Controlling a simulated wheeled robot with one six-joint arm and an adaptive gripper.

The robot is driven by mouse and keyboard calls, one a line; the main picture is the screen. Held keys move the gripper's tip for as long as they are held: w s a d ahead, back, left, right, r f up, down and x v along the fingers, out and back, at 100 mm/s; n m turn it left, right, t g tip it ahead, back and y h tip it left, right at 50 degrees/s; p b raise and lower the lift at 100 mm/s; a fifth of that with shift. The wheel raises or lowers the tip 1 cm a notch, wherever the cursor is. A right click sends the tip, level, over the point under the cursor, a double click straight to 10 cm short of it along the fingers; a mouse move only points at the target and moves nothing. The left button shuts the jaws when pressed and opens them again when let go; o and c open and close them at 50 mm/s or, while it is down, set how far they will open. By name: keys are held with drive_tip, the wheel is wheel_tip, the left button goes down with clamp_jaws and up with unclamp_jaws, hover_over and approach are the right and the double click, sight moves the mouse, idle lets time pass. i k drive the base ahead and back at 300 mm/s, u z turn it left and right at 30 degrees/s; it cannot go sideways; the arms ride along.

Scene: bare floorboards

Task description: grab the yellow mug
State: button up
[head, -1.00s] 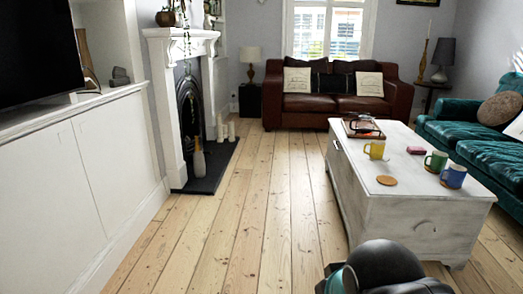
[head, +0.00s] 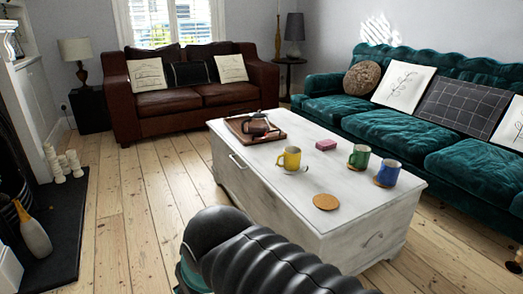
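The yellow mug (head: 291,158) stands upright on the white chest-like coffee table (head: 269,204), left of the other mugs. A pale rim shows beneath it, perhaps a saucer or coaster. A green mug (head: 359,156) and a blue mug (head: 388,173) stand to its right, near the table's right edge. Part of my arm shows dark at the bottom centre, in front of the table. My gripper is not in view.
A wooden tray (head: 270,138) with dark items, a pink block (head: 326,144) and a round coaster (head: 326,202) are also on the table. A green sofa (head: 385,129) stands right, a brown sofa (head: 205,97) behind. Floorboards (head: 140,200) are clear on the left.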

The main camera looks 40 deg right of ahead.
sight(292, 155)
drive_tip(key=i, duration=2.8)
drive_tip(key=z, duration=3.95)
